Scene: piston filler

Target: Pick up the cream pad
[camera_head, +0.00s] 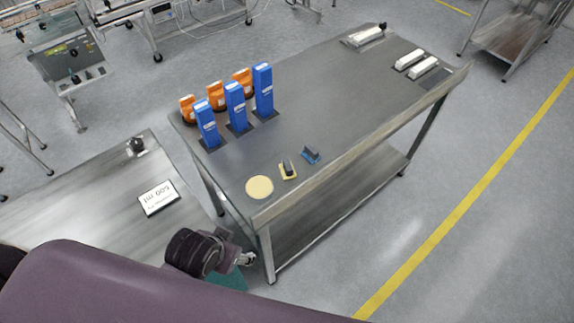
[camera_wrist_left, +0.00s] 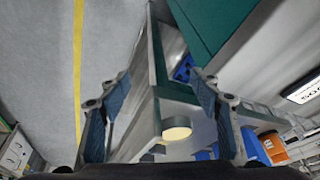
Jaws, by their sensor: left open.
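The cream pad (camera_head: 259,187) is a flat round disc lying on the near corner of the grey metal table (camera_head: 330,110). The cream pad also shows in the left wrist view (camera_wrist_left: 177,131), low and right of centre, beyond the fingers. My left gripper (camera_head: 246,259) is near and below that table corner in the head view, apart from the pad. In the left wrist view its two fingers (camera_wrist_left: 160,90) are spread wide, with nothing between them. My right gripper is in neither view.
Blue boxes (camera_head: 236,106) and orange bottles (camera_head: 217,95) stand behind. A second table with a sign (camera_head: 158,198) is at left. A teal surface (camera_head: 226,281) lies below my gripper.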

